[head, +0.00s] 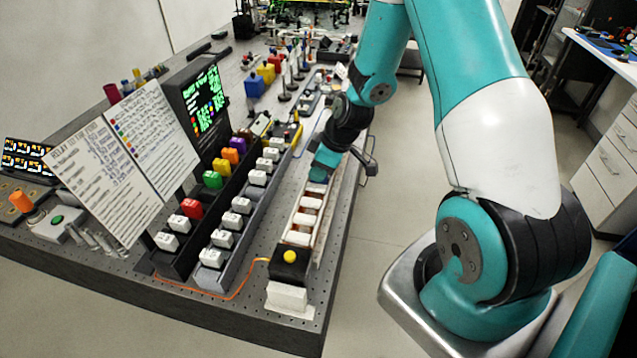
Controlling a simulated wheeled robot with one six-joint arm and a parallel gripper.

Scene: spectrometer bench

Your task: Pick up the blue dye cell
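Coloured cells stand in a long black rack: a red cell (192,208), a green cell (212,179), a yellow cell (222,165), an orange cell (230,155) and a purple cell (239,145). I cannot make out a cell in this row that is clearly blue. A larger blue block (254,86) stands farther back on the bench; I cannot tell whether it is a dye cell. My gripper, at the end of my arm (320,173), is low over the far part of a white slotted tray (298,238). Its fingers are too small and hidden to read.
A grey rack (213,279) of white-capped cells runs between the black rack and the tray. A black box with a yellow button (290,257) sits at the tray's near end. Printed sheets (118,200) and a dark screen (200,100) stand on the left.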

